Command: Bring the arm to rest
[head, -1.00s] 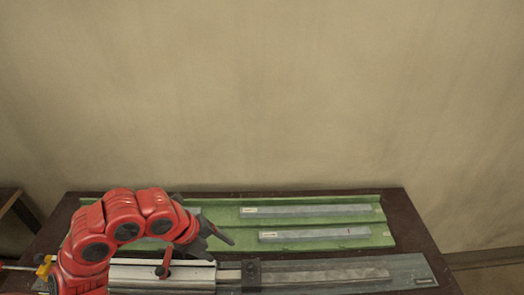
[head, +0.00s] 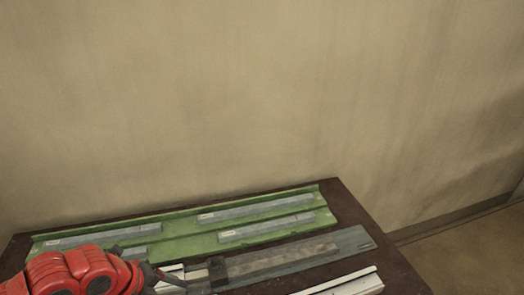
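My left arm shows in red at the lower left of the head view, low over the table's front. Its dark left gripper (head: 168,277) is beside the left end of the clamp fixture (head: 217,268). The fingers are small and partly hidden by the wrist, so I cannot tell whether they are open. No profile is seen in them. My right gripper is out of view.
A green tray (head: 180,222) with several grey profiles, such as one profile (head: 265,228), lies along the back of the dark table (head: 350,212). A grey base plate (head: 349,241) lies in front. A pale rail (head: 352,285) shows at the bottom edge. The right table corner is bare.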

